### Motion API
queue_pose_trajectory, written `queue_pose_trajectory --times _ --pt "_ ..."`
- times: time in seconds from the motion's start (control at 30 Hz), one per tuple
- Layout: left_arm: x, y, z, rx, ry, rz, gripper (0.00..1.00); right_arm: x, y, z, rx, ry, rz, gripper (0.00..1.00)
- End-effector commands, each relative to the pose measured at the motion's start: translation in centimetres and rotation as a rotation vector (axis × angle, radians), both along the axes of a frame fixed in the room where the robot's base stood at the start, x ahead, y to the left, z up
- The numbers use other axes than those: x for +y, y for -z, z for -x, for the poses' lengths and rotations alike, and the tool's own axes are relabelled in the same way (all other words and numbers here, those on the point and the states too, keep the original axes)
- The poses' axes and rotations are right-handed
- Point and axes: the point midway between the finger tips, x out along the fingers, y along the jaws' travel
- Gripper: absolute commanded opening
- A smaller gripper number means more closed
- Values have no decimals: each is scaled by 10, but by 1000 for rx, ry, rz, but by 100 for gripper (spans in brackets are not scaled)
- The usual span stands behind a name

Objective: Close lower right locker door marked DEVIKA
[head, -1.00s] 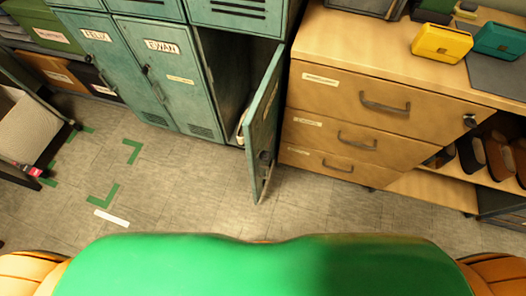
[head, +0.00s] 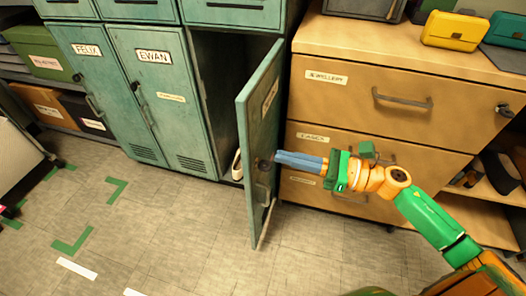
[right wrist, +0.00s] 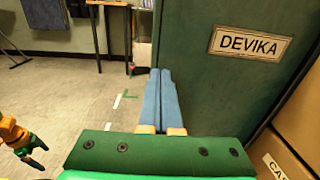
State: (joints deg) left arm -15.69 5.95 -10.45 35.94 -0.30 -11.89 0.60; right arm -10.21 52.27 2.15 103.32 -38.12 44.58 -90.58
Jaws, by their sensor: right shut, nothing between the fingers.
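The teal DEVIKA locker door (head: 260,125) stands open, jutting toward me from the locker row, its outer face turned right. The fingers also show in the right wrist view (right wrist: 160,85), beside the door's free edge. I cannot tell whether the tips touch. Part of my left arm with its gripper (right wrist: 32,153) shows small at that view's left edge; its jaws are unclear.
Wooden drawers (head: 365,100) stand close right of the door, behind my right arm. The open compartment (head: 228,100) is dark, with a pale item low inside. The EWAN door (head: 160,100) to the left is shut. Floor (head: 170,225) in front is clear, with green tape marks.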

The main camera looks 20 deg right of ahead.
Motion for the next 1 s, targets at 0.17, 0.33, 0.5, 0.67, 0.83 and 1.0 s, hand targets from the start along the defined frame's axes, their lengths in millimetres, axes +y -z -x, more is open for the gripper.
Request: queue_pose_trajectory --times 0.17,0.33,0.5,0.67,0.83,1.0 --pt "-2 -6 7 14 2 3 100 27 -4 -20 -3 0 -3 0" --pt "-5 -9 17 33 4 7 100 41 -2 -31 1 2 -4 0" --pt "-8 -9 18 34 5 12 100 44 0 -33 3 1 -3 0" --pt "-10 -8 16 32 5 14 100 44 0 -33 3 2 -3 0" --pt "-10 -11 14 28 6 15 100 46 -1 -34 3 10 -3 0" --pt "-10 -22 14 29 10 15 100 59 -4 -41 1 60 -6 0"
